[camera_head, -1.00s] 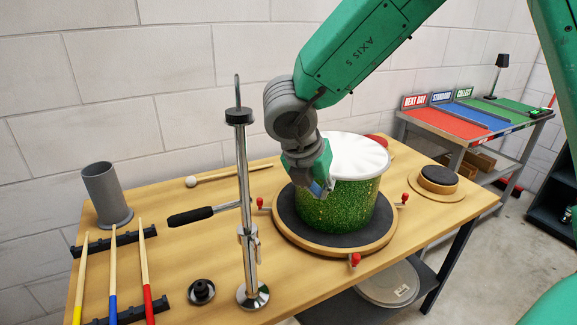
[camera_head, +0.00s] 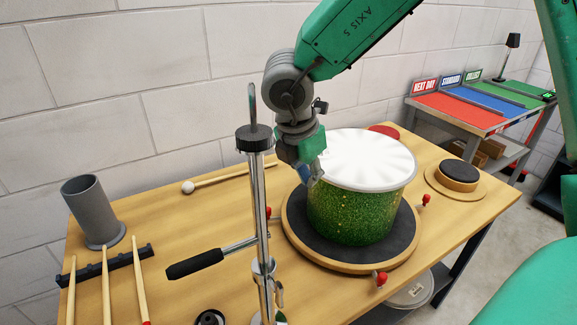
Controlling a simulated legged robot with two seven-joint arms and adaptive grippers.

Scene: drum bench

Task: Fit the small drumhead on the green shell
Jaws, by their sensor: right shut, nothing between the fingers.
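The green sparkly shell (camera_head: 352,212) stands upright on a round dark turntable pad with a wooden rim (camera_head: 290,225). A white drumhead (camera_head: 365,158) lies across the top of the shell and covers its opening; whether it is seated evenly I cannot tell. My right gripper (camera_head: 311,180) is at the left edge of the drumhead, pointing down. It is shut with nothing in it, and its fingertips are partly hidden. Whether it touches the rim I cannot tell. My left gripper is not in view.
A chrome stand (camera_head: 260,210) with a black-gripped handle (camera_head: 195,263) rises in front, left of the shell. Red knobs (camera_head: 381,278) surround the turntable. A round dark pad (camera_head: 459,171) sits right.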

